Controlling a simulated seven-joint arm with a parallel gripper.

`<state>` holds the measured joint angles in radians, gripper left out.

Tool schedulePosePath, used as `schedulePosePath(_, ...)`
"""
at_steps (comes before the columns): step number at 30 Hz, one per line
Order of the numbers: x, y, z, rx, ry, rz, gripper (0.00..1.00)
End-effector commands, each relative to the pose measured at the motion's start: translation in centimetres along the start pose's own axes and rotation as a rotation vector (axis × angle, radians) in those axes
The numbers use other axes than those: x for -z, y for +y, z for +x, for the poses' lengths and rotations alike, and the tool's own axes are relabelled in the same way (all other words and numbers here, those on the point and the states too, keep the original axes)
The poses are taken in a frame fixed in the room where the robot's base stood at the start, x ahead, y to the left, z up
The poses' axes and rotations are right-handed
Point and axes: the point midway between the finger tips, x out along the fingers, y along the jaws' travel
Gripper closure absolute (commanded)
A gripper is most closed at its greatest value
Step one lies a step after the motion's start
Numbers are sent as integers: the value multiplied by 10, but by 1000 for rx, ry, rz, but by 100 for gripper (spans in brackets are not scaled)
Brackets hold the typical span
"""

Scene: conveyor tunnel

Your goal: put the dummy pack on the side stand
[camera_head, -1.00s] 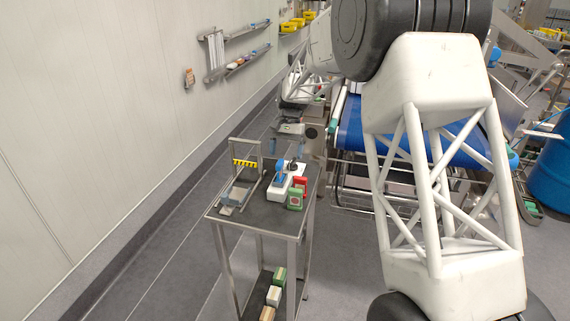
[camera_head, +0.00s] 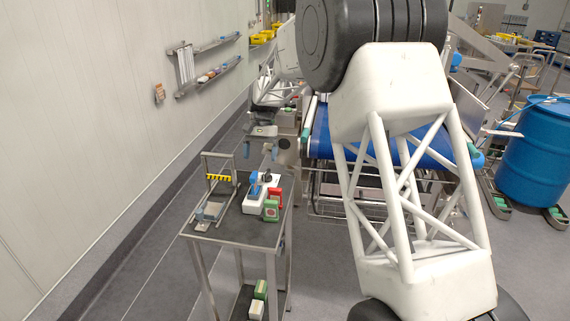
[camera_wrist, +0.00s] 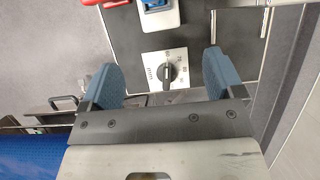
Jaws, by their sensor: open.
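My gripper (camera_head: 262,152) is open and empty, just beyond the far end of a black-topped metal stand (camera_head: 228,234). In the wrist view my gripper (camera_wrist: 162,76) has its two blue fingers spread, with a white dial plate (camera_wrist: 152,82) with a black knob showing between and below them. On the stand are a green pack (camera_head: 271,211), a red item (camera_head: 278,195) and a white block with a blue part (camera_head: 258,204). A grey block (camera_head: 210,211) sits at the left by a metal frame. I cannot tell which of these is the dummy pack.
More packs (camera_head: 259,295) lie on the stand's lower shelf. A blue conveyor belt (camera_head: 325,142) runs to the right of the stand. A wall with racks (camera_head: 215,80) is at the left, with open floor between. A blue drum (camera_head: 535,150) stands at the far right.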

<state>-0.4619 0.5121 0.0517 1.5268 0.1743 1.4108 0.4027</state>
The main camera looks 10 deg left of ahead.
Motion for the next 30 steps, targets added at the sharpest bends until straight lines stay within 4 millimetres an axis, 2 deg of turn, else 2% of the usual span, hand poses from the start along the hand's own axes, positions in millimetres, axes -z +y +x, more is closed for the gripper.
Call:
schedulePosePath(8, 0, 1, 0, 0, 1, 0, 13)
schedulePosePath(14, -8, 12, -8, 5, 13, 0, 13)
schedulePosePath(20, -30, 45, -23, 17, 44, 2, 13)
schedulePosePath(30, -88, 120, -50, 40, 122, 3, 13)
